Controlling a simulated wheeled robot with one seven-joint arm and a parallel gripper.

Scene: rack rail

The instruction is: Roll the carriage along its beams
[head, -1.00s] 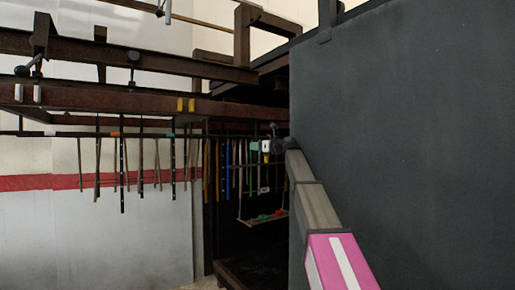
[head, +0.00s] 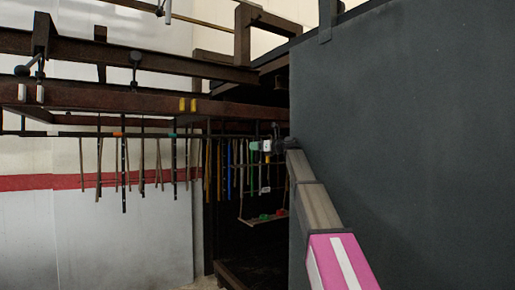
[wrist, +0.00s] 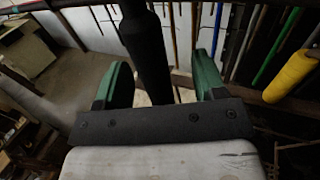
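The carriage is a dark bar (head: 65,134) slung under the brown beams (head: 120,101), with many sticks and tools hanging from it. White tags (head: 40,93) and dark rollers or knobs (head: 135,57) show at the beams. My gripper (head: 258,146) is at the right end of the hanging tools, beside the dark panel. In the wrist view my gripper (wrist: 160,80) has its two green fingers apart. A thick dark bar (wrist: 145,40) runs between them, nearer the left finger, with a gap at the right finger.
A large dark grey panel (head: 410,140) fills the right side, close to my arm. A hanging wooden shelf (head: 263,219) carries red and green pieces. A yellow roll (wrist: 290,77) hangs at the right in the wrist view. The white wall (head: 120,235) lies behind the tools.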

